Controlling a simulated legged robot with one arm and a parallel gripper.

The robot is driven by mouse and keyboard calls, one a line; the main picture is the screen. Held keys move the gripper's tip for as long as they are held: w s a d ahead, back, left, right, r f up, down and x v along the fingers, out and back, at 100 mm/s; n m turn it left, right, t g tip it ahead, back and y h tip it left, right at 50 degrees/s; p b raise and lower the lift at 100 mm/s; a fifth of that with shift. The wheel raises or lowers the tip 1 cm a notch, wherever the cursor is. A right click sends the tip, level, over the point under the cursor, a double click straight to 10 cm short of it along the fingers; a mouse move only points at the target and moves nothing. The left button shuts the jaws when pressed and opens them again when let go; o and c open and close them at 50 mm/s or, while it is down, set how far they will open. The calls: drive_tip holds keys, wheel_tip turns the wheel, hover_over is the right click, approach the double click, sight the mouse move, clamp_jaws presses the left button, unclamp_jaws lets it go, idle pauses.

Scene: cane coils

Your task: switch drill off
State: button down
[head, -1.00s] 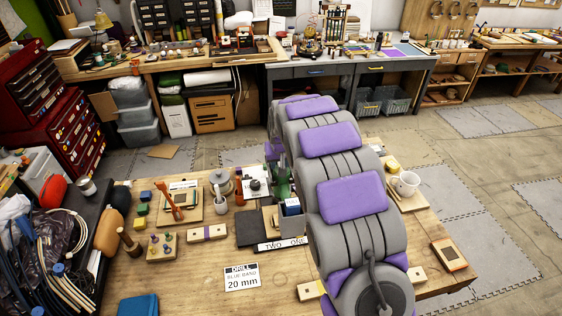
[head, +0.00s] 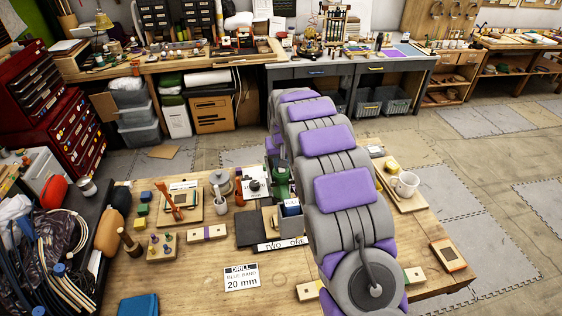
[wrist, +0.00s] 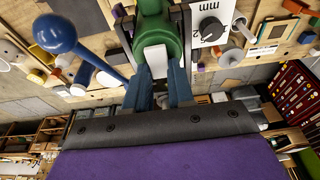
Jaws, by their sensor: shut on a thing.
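The green drill (head: 281,182) stands on the wooden workbench, partly hidden behind my purple and grey arm in the head view. In the wrist view the green drill body (wrist: 153,25) is at the top centre, with a pale block (wrist: 155,60) at its near end. My gripper (wrist: 164,72) has its two blue fingers close together at this pale block and is shut on it. Whether the block is the drill's switch, I cannot tell. A blue lever with a ball end (wrist: 54,34) is left of the drill. My arm hides the gripper in the head view.
A black dial (wrist: 211,29) on a white "mm" plate is right of the drill. A "DRILL BLUE BAND 20 mm" card (head: 242,278) lies at the bench front. A white mug (head: 404,184) stands right of my arm. A blue-topped box (head: 291,207) is close to the drill.

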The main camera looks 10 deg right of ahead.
drive_tip(key=shift+w+g+p, duration=0.3)
drive_tip(key=shift+w+g, duration=0.05)
drive_tip(key=shift+g, duration=0.65)
drive_tip(key=c, duration=1)
unclamp_jaws()
drive_tip(key=shift+o, duration=0.2)
wheel_tip(320, 180, up, 17)
drive_tip(key=p, duration=0.3)
drive_tip(key=shift+s+a+r, duration=0.15)
drive_tip(key=shift+s, duration=0.05)
